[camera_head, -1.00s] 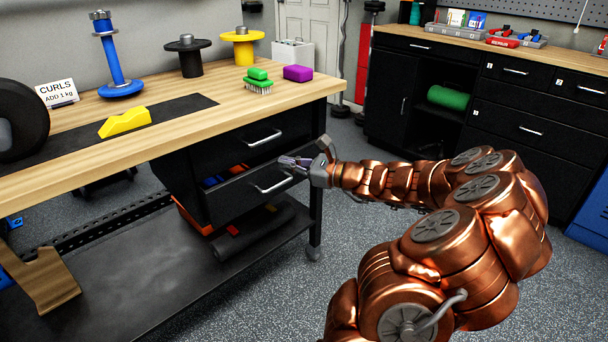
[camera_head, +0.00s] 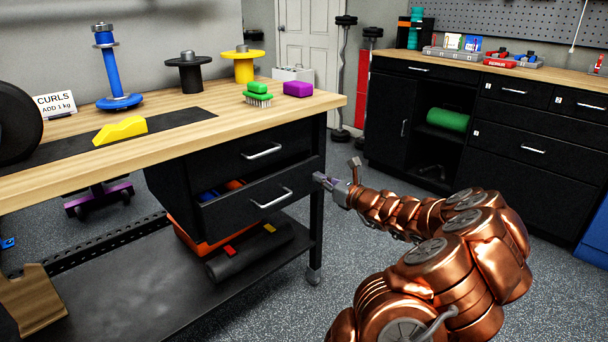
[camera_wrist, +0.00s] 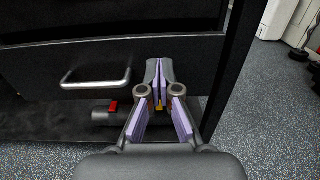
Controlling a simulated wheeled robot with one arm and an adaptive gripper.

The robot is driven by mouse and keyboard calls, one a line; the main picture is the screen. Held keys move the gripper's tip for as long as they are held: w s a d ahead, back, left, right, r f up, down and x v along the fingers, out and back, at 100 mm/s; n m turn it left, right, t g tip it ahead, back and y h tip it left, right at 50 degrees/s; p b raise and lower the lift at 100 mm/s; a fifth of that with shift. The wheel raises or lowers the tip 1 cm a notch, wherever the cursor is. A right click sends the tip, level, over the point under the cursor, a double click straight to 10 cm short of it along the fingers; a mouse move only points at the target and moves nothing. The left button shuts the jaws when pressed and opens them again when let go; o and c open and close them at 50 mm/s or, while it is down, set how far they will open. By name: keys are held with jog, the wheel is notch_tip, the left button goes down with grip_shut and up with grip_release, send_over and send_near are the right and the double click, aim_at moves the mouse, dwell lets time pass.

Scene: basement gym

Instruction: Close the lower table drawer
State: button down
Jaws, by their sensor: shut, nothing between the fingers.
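The lower table drawer (camera_head: 245,202) is partly open under the wooden workbench, with blue and orange items showing inside. Its silver handle (camera_head: 271,198) is on the front, and it also shows in the wrist view (camera_wrist: 96,78). My gripper (camera_head: 318,177) is shut and empty, at the right of the drawer front by the table leg. In the wrist view the closed purple-padded fingers (camera_wrist: 158,64) overlap the right part of the dark drawer front (camera_wrist: 60,62), right of the handle. I cannot tell whether they touch it.
The upper drawer (camera_head: 247,150) is shut above. The table leg (camera_head: 316,225) stands close by my gripper. A dark roll (camera_head: 245,256) lies on the lower shelf. The benchtop (camera_head: 200,135) holds a brush, a purple block and weights. Open floor lies to the right.

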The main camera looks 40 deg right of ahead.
aim_at(297, 167)
jog(key=w+b, duration=0.1)
jog(key=w, duration=0.5)
jog(key=shift+f+b, duration=0.15)
jog(key=shift+b, duration=0.25)
jog(key=shift+w, duration=0.5)
jog(key=shift+r, duration=0.2)
